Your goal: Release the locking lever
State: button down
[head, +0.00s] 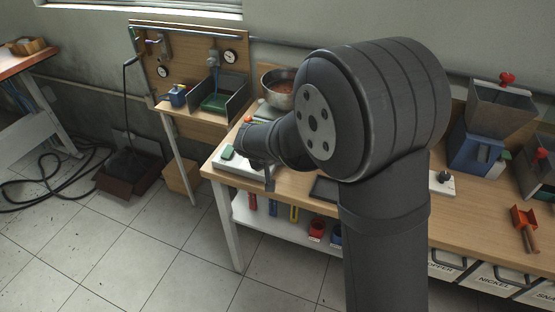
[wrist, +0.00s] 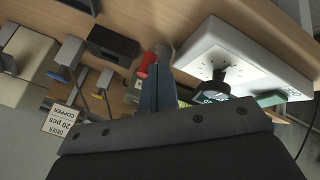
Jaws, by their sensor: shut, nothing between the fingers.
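I cannot pick out the locking lever for certain in either view. The fingers point towards the wooden bench, near a red cylinder (wrist: 148,70) and a white device (wrist: 246,57). In the head view my arm hides most of the gripper, which is low over the bench's left end, away from the panel.
The wooden bench (head: 290,183) carries a metal bowl (head: 278,96) and, at the right, a hopper (head: 497,105) with a red knob. A sign (wrist: 63,121) hangs in the wrist view. Floor at left holds a hose (head: 45,180).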

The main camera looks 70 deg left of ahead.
jog(key=shift+w+d+n, duration=0.2)
jog(key=shift+w+n, duration=0.05)
jog(key=shift+n, duration=0.15)
jog(key=shift+w+d+n+g+y, duration=0.45)
jog(key=shift+w+n+g+y, duration=0.2)
jog(key=shift+n, duration=0.25)
jog(key=shift+w+d, duration=0.3)
jog(key=shift+w, duration=0.55)
jog(key=shift+w+d+n+g+y, duration=0.15)
jog(key=shift+w+n+g+y, duration=0.4)
jog(key=shift+w+n, duration=0.85)
jog(key=shift+w, duration=0.4)
jog(key=shift+s+a, duration=0.6)
jog(key=shift+a, duration=0.05)
